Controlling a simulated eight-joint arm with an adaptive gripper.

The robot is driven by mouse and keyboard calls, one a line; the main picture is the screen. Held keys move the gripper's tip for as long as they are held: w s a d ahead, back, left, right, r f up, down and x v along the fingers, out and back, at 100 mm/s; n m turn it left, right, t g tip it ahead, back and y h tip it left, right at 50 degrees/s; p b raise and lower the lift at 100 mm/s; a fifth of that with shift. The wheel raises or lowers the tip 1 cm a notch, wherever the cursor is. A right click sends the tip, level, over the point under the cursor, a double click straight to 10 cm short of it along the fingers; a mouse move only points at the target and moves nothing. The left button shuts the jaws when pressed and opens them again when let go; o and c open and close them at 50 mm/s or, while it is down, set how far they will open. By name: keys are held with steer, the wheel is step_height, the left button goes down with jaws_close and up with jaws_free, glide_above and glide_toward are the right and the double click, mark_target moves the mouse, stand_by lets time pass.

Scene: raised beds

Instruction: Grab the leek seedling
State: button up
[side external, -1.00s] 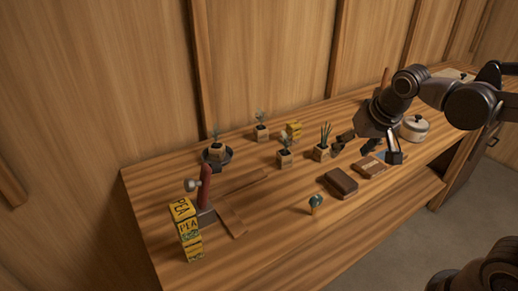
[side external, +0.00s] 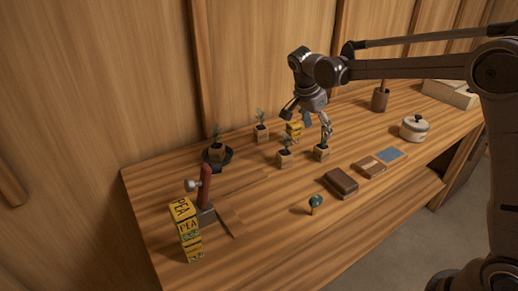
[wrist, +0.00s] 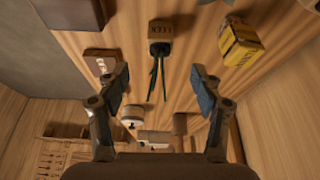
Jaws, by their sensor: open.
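The leek seedling (side external: 322,152) stands upright in a small light-brown block pot on the bench, with long thin green leaves. It also shows in the wrist view (wrist: 160,46), pot label visible, its leaves trailing toward the space between the fingers. My gripper (side external: 308,122) is open and empty, above and slightly left of the leek seedling in the side view; one finger overlaps its leaves there. In the wrist view my gripper (wrist: 160,88) has its fingers well apart, either side of the leaves. Whether a finger touches a leaf I cannot tell.
Another seedling (side external: 285,158) stands close left of the leek, with a yellow packet block (side external: 293,131) behind. Further seedlings (side external: 262,132) stand left.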

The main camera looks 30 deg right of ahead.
mark_target(322, 147)
steer(key=x, duration=1)
steer(key=shift+d+f, duration=0.2)
steer(key=shift+f, duration=0.05)
steer(key=c, duration=1.3)
